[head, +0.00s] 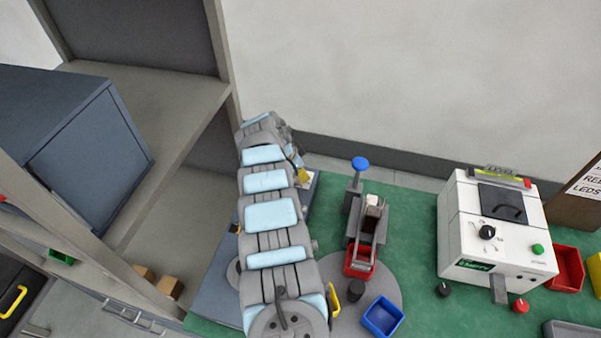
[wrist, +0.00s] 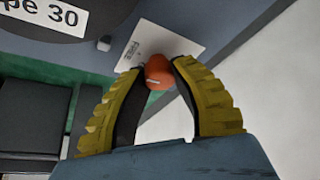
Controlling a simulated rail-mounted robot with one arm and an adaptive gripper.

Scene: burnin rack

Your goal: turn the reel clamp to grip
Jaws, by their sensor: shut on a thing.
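An orange-red knob (wrist: 158,70) with a pale mark line sits between my fingertips in the wrist view; it appears to be the reel clamp's knob. My gripper (wrist: 157,77) has its yellow-and-black fingers closed on the knob's two sides. A white label plate (wrist: 133,41) lies beside the knob; its small print is too blurred to read for sure. In the head view my gripper (head: 300,172) is just past the arm, at the left end of the green bench, and the knob is hidden there.
A grey fixture (head: 367,222) with a red part stands right of my arm, by a blue-topped post (head: 360,164). A blue bin (head: 383,317) is in front. A white machine (head: 497,232) stands further right. A grey shelf rack (head: 180,115) rises on the left.

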